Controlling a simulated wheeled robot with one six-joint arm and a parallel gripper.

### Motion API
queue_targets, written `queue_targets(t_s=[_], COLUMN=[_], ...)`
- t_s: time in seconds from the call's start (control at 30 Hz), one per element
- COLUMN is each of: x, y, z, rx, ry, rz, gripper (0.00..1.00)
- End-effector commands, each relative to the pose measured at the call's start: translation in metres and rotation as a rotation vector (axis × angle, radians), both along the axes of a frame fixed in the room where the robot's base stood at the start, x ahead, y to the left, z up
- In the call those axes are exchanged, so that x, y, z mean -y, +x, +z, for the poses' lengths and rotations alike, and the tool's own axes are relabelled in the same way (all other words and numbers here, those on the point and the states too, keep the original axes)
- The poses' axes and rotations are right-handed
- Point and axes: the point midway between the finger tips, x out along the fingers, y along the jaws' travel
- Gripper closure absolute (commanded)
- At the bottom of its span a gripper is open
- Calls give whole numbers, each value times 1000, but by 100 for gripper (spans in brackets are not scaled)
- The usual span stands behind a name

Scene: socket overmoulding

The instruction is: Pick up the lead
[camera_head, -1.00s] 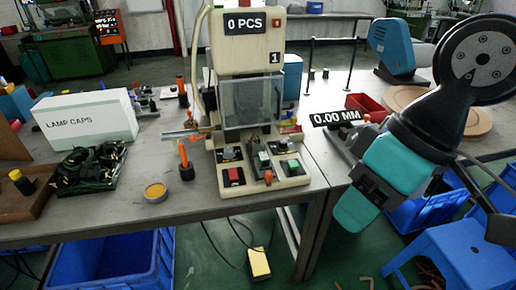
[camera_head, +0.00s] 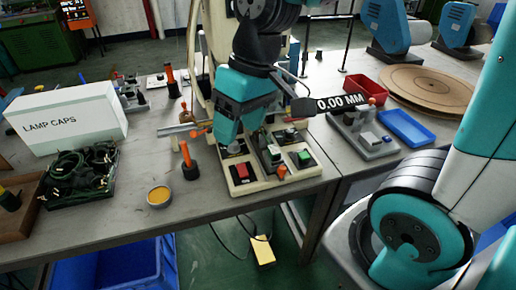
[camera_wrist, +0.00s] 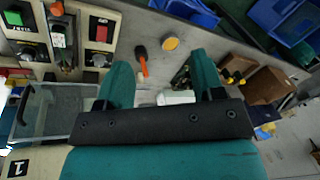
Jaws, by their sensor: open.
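Dark green and black leads (camera_head: 82,166) lie coiled in a heap in a black tray (camera_head: 75,198) on the left of the bench. In the wrist view a small part of the leads (camera_wrist: 180,80) shows between the fingers; the right finger hides the rest. My gripper (camera_head: 225,143) hangs fingers down over the front of the cream machine, to the right of the leads and well apart from them. In the wrist view my gripper (camera_wrist: 161,60) has its two teal fingers spread, with nothing between them.
A white LAMP CAPS box (camera_head: 66,117) stands behind the leads. A yellow tin (camera_head: 159,195) and an orange-handled tool (camera_head: 187,158) lie between leads and machine. The machine's base (camera_head: 240,187) is under my gripper. A brown tray (camera_head: 18,205) is far left.

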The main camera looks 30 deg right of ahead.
Motion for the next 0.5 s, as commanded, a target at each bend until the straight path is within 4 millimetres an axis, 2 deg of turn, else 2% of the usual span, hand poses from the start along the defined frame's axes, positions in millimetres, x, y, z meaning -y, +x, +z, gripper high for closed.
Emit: queue_targets(t_s=[0.03,0.1,0.2,0.33,0.4,0.5], x=[22,56,104,151,166,176], y=[29,63,99,124,129,132], z=[-7,-19,-39,-61,-69,-82], rx=[-24,-48,-80,-112,-122,-130], ry=[-33,-82,-144,-202,-220,-231], rz=[-99,-227,-386,-529,-571,-596], gripper=[38,38,38,38,38,38])
